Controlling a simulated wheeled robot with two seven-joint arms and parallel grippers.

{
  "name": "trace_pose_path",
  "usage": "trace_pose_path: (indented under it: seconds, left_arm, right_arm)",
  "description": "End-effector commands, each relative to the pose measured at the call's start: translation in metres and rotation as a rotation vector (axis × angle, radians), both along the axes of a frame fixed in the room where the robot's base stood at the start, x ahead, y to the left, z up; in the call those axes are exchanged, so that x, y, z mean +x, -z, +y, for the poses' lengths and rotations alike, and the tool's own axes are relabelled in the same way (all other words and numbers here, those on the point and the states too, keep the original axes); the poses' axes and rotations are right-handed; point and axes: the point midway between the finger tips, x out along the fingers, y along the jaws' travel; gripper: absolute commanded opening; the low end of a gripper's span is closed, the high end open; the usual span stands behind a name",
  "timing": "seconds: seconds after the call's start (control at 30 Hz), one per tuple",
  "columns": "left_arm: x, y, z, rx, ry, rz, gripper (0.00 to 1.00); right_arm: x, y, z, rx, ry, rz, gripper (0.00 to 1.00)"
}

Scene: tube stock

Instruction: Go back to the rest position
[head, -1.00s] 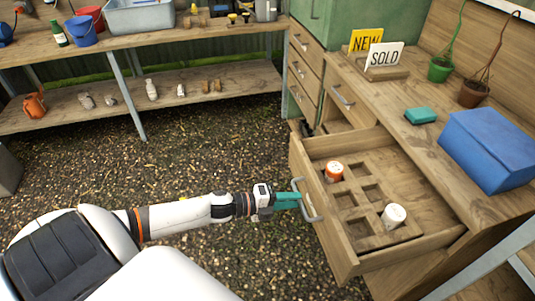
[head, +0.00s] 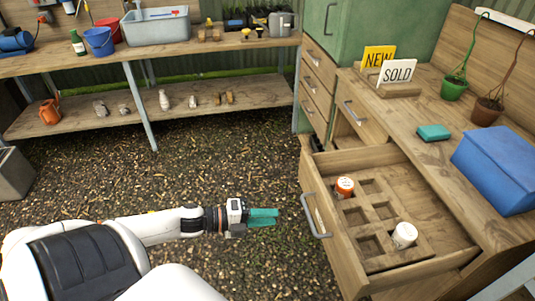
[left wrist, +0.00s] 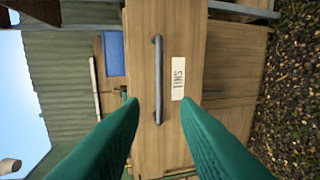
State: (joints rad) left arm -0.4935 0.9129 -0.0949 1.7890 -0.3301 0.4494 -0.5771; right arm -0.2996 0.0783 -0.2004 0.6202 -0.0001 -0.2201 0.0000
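My left gripper (head: 263,217) has teal fingers and is open and empty, a little left of the open drawer (head: 341,243) and clear of its grey handle (head: 316,216). In the left wrist view the fingers are spread apart, with the handle (left wrist: 159,80) beyond them and a white label (left wrist: 178,78) beside it. In the drawer, an orange tube with a white cap (head: 344,187) and a white tube (head: 404,235) stand in separate cells of a wooden rack (head: 380,212). My right gripper is out of view.
The wooden bench (head: 428,159) holds a blue box (head: 499,166), a teal block (head: 433,132), NEW and SOLD signs (head: 397,73) and two potted plants. Shelving (head: 190,121) stands at the back. The gravel (head: 230,160) around my left arm is clear.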

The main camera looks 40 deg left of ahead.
Motion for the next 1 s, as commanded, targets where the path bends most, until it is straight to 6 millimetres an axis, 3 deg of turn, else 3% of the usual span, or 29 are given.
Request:
trace_pose_path:
  seconds: [0.3, 0.43, 0.57, 0.63, 0.73, 0.87, 1.0]
  left_arm:
    - [0.0, 0.003, 0.001, -0.002, -0.008, 0.006, 0.28]
    - [0.002, 0.031, 0.02, -0.042, -0.115, 0.077, 0.28]
    - [-0.005, 0.101, 0.057, -0.142, -0.36, 0.25, 0.28]
    - [-0.02, 0.151, 0.074, -0.214, -0.519, 0.371, 0.28]
    - [-0.053, 0.219, 0.084, -0.314, -0.729, 0.545, 0.28]
    - [-0.11, 0.301, 0.074, -0.43, -0.976, 0.767, 0.28]
    - [-0.182, 0.372, 0.036, -0.53, -1.212, 1.004, 0.28]
  right_arm:
    - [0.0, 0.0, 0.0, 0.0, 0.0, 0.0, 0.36]
    - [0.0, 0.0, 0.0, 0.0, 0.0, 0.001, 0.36]
    - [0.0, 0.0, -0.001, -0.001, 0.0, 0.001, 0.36]
    - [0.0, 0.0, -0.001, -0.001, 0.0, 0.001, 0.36]
    - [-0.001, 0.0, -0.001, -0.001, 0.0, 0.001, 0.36]
    - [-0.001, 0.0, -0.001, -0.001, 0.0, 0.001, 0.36]
    - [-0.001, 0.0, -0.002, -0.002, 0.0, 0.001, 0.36]
